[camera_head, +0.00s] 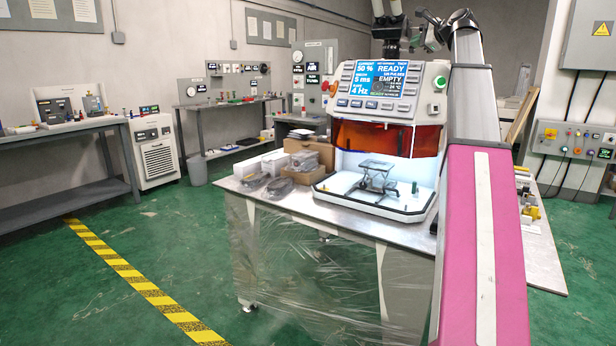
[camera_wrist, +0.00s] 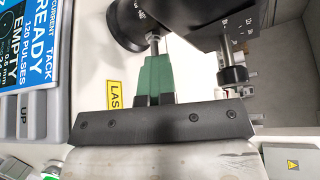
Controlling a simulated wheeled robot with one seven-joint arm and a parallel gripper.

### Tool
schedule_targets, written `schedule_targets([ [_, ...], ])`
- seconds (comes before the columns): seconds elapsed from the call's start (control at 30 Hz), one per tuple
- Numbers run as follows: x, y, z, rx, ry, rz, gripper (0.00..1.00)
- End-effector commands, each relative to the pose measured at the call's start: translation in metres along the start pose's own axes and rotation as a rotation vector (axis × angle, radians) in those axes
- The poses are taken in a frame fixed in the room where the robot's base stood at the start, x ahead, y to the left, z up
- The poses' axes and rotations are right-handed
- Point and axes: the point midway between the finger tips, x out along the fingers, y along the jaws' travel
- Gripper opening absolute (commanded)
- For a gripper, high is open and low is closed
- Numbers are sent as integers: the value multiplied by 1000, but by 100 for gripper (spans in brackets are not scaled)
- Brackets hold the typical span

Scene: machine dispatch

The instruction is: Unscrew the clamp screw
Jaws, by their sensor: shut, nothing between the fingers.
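In the wrist view my gripper (camera_wrist: 155,60) shows its two green fingers shut together with nothing between them. Their tips point up the picture. A thin metal shaft (camera_wrist: 154,43) stands just beyond the tips, below a large round black part (camera_wrist: 128,22); I cannot tell whether the fingers touch it. To the right, a black knob (camera_wrist: 232,75) sits on a short metal stem under a dark plate. I cannot tell which of these is the clamp screw. In the head view the bench welder (camera_head: 385,95) carries a microscope (camera_head: 391,35), and my arm reaches up beside it, its gripper not clearly seen.
The welder's display (camera_head: 382,78) reads READY and EMPTY; it also shows at left in the wrist view (camera_wrist: 30,50). A small stand (camera_head: 377,175) is in the lit chamber. Boxes (camera_head: 303,160) crowd the bench's left side. Green floor is open to the left.

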Motion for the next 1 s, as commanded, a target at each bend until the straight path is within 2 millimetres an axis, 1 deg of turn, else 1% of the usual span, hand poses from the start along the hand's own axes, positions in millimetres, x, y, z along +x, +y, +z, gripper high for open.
schedule_targets([
  [0.03, 1, 5, 1, 2, -4, 8, 0],
  [0.5, 2, 18, 1, 3, -5, 11, 0],
  [1.0, 4, 22, -1, 3, -3, 13, 0],
])
